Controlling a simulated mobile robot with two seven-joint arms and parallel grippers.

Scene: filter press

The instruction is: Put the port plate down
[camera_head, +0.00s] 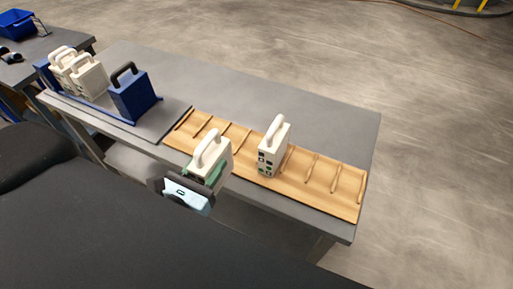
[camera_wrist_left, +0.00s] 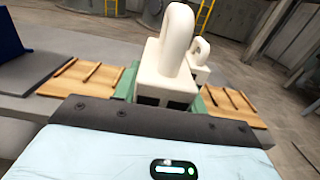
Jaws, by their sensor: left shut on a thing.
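A white port plate (camera_head: 212,155) with a looped handle is in my left gripper (camera_head: 203,178), which is shut on it in front of the wooden rack (camera_head: 335,187). In the left wrist view the held plate (camera_wrist_left: 173,65) stands upright, handle up, beyond the gripper's dark edge; its lower part is hidden. A second white plate (camera_head: 273,147), with dark square ports on its face, stands upright on the rack to the right of the held one. Whether the held plate touches the rack, I cannot tell. My right gripper is not in view.
The rack has several thin wooden slats and lies along the grey table's (camera_head: 310,112) near edge. At the left, a blue plate (camera_head: 132,94) and several white plates (camera_head: 85,75) stand in a blue holder (camera_head: 92,109). The back of the table is clear.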

